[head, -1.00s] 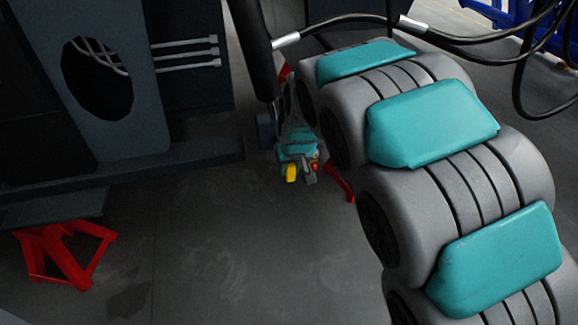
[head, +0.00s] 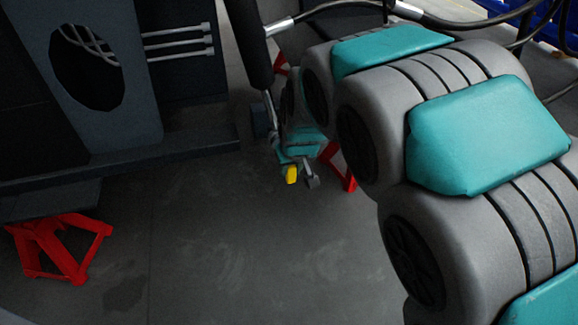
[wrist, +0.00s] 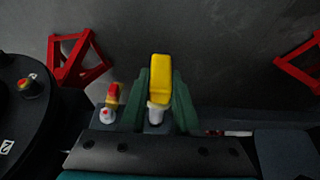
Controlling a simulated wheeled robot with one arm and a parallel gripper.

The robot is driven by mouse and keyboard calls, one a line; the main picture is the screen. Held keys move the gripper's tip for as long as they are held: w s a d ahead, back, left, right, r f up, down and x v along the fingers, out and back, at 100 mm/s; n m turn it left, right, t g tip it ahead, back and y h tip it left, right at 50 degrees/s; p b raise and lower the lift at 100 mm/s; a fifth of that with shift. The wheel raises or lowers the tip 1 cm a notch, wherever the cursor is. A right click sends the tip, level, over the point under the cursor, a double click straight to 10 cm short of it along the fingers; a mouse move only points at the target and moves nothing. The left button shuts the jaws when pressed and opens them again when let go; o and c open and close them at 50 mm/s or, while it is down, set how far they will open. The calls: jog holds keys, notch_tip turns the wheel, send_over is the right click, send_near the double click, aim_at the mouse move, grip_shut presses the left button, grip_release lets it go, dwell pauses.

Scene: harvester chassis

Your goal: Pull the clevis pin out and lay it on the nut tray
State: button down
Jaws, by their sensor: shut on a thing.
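The clevis pin shows as a yellow grip with a pale lower part (wrist: 160,78) in the wrist view. My gripper (wrist: 161,90) is shut on it, with one green finger on each side. In the head view the yellow part of the pin (head: 291,174) shows at the end of my arm, low beside the foot of the dark cylinder and its bright rod (head: 270,104). I cannot tell whether the pin's shank is clear of its hole. The nut tray is not visible in either view.
Red stands are on the floor at the lower left (head: 60,246) and behind my gripper (head: 340,166). The dark chassis (head: 110,75) with an oval opening fills the left. Black hoses (head: 345,5) run across the top. The grey floor (head: 220,240) in the middle is clear.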

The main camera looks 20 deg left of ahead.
jog(key=shift+s+d+b, duration=0.15)
jog(key=shift+s+d, duration=0.2)
jog(key=shift+s, duration=0.2)
jog(key=shift+s+d+b, duration=0.15)
jog(key=shift+s+d, duration=0.15)
jog(key=shift+s, duration=0.25)
